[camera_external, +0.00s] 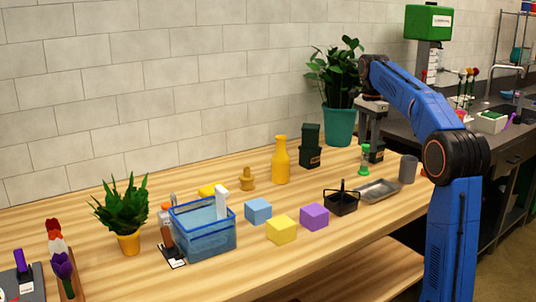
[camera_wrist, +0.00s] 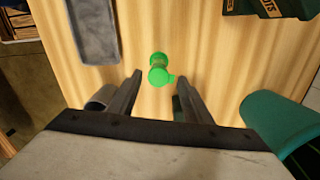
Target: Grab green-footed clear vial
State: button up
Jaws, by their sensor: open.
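The green-footed clear vial (camera_external: 365,160) stands upright on the wooden table, towards the back right. It has a green foot and a green top. In the wrist view the vial (camera_wrist: 158,70) is seen from above, near the middle and roughly between my fingertips. My gripper (camera_external: 370,150) points down over the vial's spot. My gripper (camera_wrist: 159,82) is open, with one finger on each side of the vial's lower edge in the picture. Nothing is held. I cannot tell the exact gap between fingers and vial.
A grey metal tray (camera_external: 378,190) and a grey cup (camera_external: 408,168) are close to the vial. A dark green canister (camera_external: 310,148) and a teal plant pot (camera_external: 339,126) stand on the other side. A black basket (camera_external: 342,200) is nearer the front.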

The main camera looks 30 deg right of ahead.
aim_at(365, 160)
jog(key=shift+s+a+f, duration=0.1)
jog(key=shift+a+f, duration=0.05)
jog(key=shift+f, duration=1.8)
jog(key=shift+a+f, duration=0.1)
jog(key=shift+f, duration=1.85)
grip_shut()
